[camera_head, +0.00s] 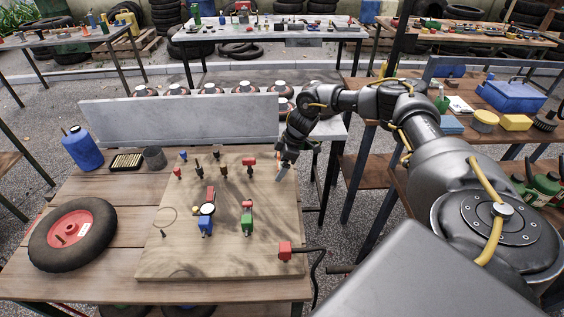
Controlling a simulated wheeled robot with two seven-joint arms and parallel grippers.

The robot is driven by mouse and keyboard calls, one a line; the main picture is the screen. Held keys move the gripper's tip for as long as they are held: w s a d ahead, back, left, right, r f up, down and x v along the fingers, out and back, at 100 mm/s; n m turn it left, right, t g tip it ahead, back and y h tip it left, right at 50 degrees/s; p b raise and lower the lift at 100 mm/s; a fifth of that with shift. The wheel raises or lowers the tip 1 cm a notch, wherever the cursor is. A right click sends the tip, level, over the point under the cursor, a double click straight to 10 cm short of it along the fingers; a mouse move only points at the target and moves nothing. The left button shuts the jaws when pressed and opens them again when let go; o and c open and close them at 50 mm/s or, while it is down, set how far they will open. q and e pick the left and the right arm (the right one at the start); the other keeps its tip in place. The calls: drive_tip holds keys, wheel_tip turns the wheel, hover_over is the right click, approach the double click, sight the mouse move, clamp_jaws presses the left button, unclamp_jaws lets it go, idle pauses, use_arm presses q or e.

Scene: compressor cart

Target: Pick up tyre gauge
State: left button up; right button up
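What looks like the tyre gauge (207,209), a round white dial with a dark rim above a blue block, stands on the wooden board (170,258) on the table. My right gripper (282,172) is over the board's far right edge, pointing down. It is to the right of and beyond the dial, clearly apart from it. Its fingers are small and seen at an angle, so I cannot tell whether they are open or shut. My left gripper is not in view.
Several small red, black and green fittings (247,222) stand around the dial. A red block (285,250) with a black hose is at the board's right edge. A wheel (72,234) lies at left. A grey panel (180,118) stands behind. The board's front is mostly clear.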

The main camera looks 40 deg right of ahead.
drive_tip(key=c, duration=0.7)
drive_tip(key=shift+c, duration=0.2)
drive_tip(key=shift+r, duration=0.1)
